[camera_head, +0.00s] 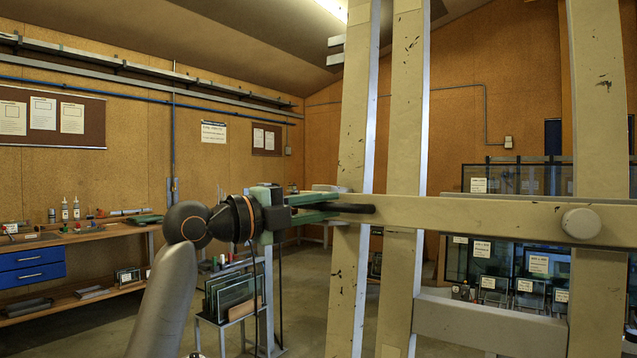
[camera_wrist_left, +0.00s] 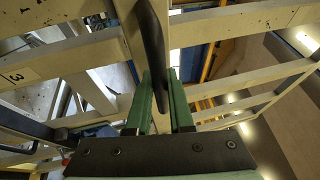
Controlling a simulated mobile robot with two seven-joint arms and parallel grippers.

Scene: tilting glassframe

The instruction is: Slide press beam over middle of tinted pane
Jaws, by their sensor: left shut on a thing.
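A long cream beam (camera_head: 470,212), which appears to be the press beam, runs level across the upright posts of the frame. It has a round knob (camera_head: 581,223) toward the right and a dark handle (camera_head: 352,208) at its left end. My left gripper (camera_head: 335,206) comes in from the left and is shut on this dark handle. In the left wrist view the dark handle (camera_wrist_left: 153,45) runs between the green fingers of the left gripper (camera_wrist_left: 163,85). I cannot make out the tinted pane in the frame. My right gripper is not in view.
Scuffed cream posts (camera_head: 408,120) stand upright behind the beam, with a lower crosspiece (camera_head: 490,322) below. A rack of glass sheets (camera_head: 232,295) stands at lower left. A workbench (camera_head: 80,235) lines the left wall. Labelled racks (camera_head: 540,265) stand behind at right.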

